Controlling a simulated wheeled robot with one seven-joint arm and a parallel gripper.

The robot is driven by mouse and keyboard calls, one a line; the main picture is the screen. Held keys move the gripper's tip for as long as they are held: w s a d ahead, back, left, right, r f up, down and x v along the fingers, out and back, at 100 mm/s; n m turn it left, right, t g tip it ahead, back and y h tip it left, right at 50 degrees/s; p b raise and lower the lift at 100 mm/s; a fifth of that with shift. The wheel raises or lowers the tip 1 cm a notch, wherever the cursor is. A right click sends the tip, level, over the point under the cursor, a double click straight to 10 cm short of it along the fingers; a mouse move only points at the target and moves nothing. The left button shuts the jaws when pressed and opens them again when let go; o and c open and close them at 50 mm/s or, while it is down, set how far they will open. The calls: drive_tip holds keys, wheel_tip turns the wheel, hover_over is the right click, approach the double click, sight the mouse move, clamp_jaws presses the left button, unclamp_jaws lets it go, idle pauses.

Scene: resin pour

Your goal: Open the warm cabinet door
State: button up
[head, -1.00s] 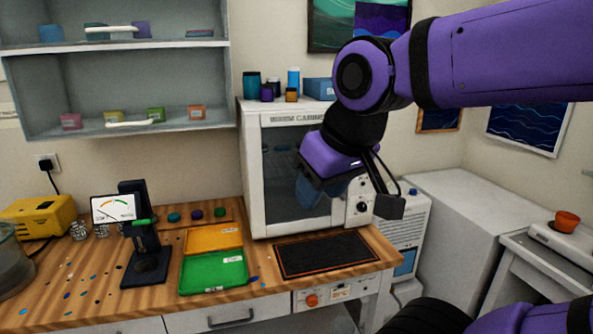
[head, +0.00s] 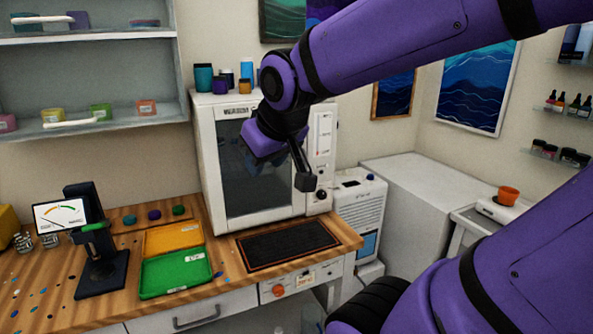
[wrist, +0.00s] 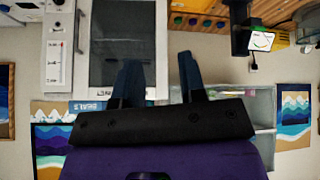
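The warm cabinet (head: 208,135) is a white box with a dark glass door (head: 245,190), standing at the back of the wooden bench. The door glass (wrist: 118,40) shows beside one finger there.
A dark mat (head: 288,245) lies before the cabinet, with a green tray (head: 175,272) and an orange tray (head: 173,239) to its left. A black stand with a dial (head: 60,214) is farther left. Jars (head: 204,77) stand on the cabinet. A white unit (head: 362,218) stands to the right.

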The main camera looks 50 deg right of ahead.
drive_tip(key=w+d+f+t+h, duration=0.15)
drive_tip(key=w+d+f, duration=0.25)
drive_tip(key=w+d, duration=0.45)
drive_tip(key=w+d+f+t+h, duration=0.1)
drive_tip(key=w+d+f+t, duration=0.35)
drive_tip(key=d, duration=0.65)
drive_tip(key=s+d+f+m+t, duration=0.1)
drive_tip(key=d+f+t, duration=0.1)
drive_tip(key=d+f, duration=0.4)
drive_tip(key=s+d+f+t, duration=0.2)
drive_tip(key=d+f+t, duration=0.1)
drive_tip(key=d+f, duration=0.25)
drive_tip(key=shift+y, duration=0.45)
drive_tip(key=w+d, duration=0.1)
drive_tip(key=w, duration=0.2)
drive_tip(key=w+d, duration=0.1)
drive_tip(key=w, duration=0.6)
drive_tip(key=shift+w+d+r, duration=0.3)
drive_tip(key=shift+w+d, duration=0.1)
clamp_jaws()
